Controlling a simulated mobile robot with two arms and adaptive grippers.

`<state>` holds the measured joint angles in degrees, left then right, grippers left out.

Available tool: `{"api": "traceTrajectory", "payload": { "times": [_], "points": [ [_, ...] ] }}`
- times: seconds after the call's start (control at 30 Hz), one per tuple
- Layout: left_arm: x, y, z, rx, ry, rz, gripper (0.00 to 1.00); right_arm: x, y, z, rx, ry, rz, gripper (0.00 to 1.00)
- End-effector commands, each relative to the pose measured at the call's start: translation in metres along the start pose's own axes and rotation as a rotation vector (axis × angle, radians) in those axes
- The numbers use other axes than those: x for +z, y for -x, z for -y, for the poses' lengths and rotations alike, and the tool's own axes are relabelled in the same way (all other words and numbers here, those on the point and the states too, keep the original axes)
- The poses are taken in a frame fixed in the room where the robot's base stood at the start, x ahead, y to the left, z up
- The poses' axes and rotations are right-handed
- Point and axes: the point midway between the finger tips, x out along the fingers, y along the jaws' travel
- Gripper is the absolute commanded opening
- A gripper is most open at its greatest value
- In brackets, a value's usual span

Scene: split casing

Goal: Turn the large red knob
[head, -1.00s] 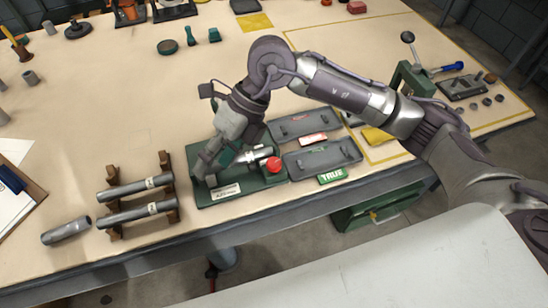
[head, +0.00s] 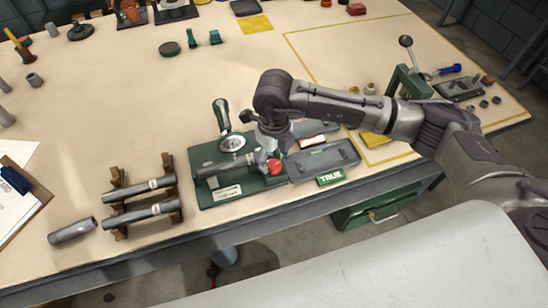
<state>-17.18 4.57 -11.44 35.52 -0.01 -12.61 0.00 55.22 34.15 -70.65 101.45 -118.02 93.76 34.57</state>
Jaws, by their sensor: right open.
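The large red knob (head: 274,167) sits at the right end of a grey shaft on a green fixture (head: 215,195) near the table's front edge. My right gripper (head: 268,158) points down at the knob from just above it. The gripper is open; its fingertips are small and partly hidden, so I cannot tell whether they touch the knob. A silver lever with a dark green grip (head: 221,115) stands up at the back of the fixture. My left gripper is not in view.
A wooden rack with grey tubes (head: 138,186) stands left of the fixture, with a loose tube (head: 72,231) beside it. Grey trays (head: 322,160) and a green TRUE label (head: 330,178) lie right of it. The table behind the fixture is largely clear.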

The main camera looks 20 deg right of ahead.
Motion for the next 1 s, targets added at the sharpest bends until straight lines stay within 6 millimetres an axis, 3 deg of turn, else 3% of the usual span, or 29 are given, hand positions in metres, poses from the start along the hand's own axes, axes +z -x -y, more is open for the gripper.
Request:
{"api": "traceTrajectory", "payload": {
  "times": [0.2, 0.53, 0.87, 1.0],
  "points": [
    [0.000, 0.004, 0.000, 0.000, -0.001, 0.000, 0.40, 0.000, -0.020, -0.001, 0.001, 0.001, -0.001, 0.63],
    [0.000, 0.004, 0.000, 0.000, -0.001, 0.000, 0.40, 0.001, -0.023, 0.000, 0.001, 0.001, 0.001, 0.62],
    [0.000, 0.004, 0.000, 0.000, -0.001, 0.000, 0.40, 0.001, -0.023, 0.000, 0.001, 0.001, 0.001, 0.07],
    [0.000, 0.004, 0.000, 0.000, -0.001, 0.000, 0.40, 0.001, -0.023, 0.000, 0.001, -0.002, 0.001, 0.03]
  ]
}}
